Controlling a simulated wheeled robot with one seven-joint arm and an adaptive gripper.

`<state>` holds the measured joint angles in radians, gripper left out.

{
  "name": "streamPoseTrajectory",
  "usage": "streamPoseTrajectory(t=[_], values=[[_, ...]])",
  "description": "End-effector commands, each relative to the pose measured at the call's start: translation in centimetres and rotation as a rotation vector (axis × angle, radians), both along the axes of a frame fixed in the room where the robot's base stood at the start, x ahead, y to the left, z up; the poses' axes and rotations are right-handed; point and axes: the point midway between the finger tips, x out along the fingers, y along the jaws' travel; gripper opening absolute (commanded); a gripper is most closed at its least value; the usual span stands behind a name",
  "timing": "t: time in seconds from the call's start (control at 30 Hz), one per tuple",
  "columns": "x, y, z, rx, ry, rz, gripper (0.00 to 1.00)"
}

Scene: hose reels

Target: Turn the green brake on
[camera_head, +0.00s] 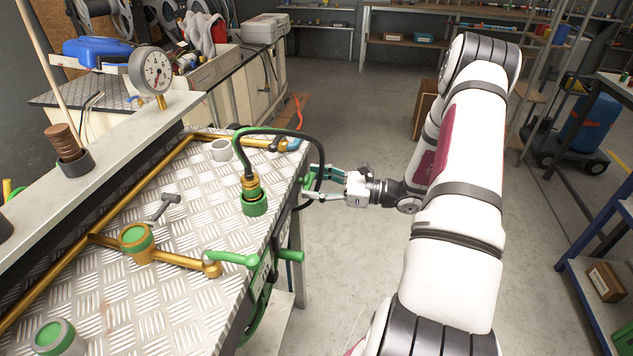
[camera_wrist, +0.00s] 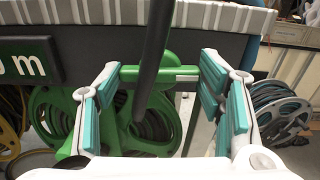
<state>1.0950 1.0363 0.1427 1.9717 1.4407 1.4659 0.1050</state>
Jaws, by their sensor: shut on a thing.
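The green brake (camera_wrist: 158,74) shows in the wrist view as a short green bar in front of the green hose reel (camera_wrist: 75,130), under the bench edge. My gripper (camera_wrist: 162,72) has its teal-padded fingers at the two ends of this bar and is shut on it. A dark hose crosses in front and hides part of the bar. In the head view my gripper (camera_head: 312,185) reaches in from the right at the bench's far right edge. The brake is hard to make out there, behind the fingers and hose.
A black hose (camera_head: 318,150) loops from a brass and green fitting (camera_head: 254,196) over the bench edge near my gripper. The metal-topped bench (camera_head: 180,300) also carries a green-handled lever (camera_head: 232,258) and brass pipes. A green handle (camera_head: 289,255) juts from its side.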

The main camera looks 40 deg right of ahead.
Motion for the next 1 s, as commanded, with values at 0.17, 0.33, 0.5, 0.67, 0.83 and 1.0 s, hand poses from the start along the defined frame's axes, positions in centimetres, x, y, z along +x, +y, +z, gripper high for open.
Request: streamPoseTrajectory(t=[0.17, 0.33, 0.5, 0.67, 0.83, 1.0], values=[[-0.02, 0.03, -0.09, 0.035, 0.030, 0.000, 0.34], [-0.01, 0.03, -0.10, 0.049, 0.041, 0.000, 0.34], [-0.01, 0.03, -0.11, 0.051, 0.042, 0.000, 0.34], [-0.01, 0.03, -0.11, 0.051, 0.042, 0.000, 0.34], [-0.01, 0.03, -0.08, 0.050, 0.040, 0.000, 0.82], [0.00, 0.02, -0.05, 0.049, 0.040, 0.000, 0.82]])
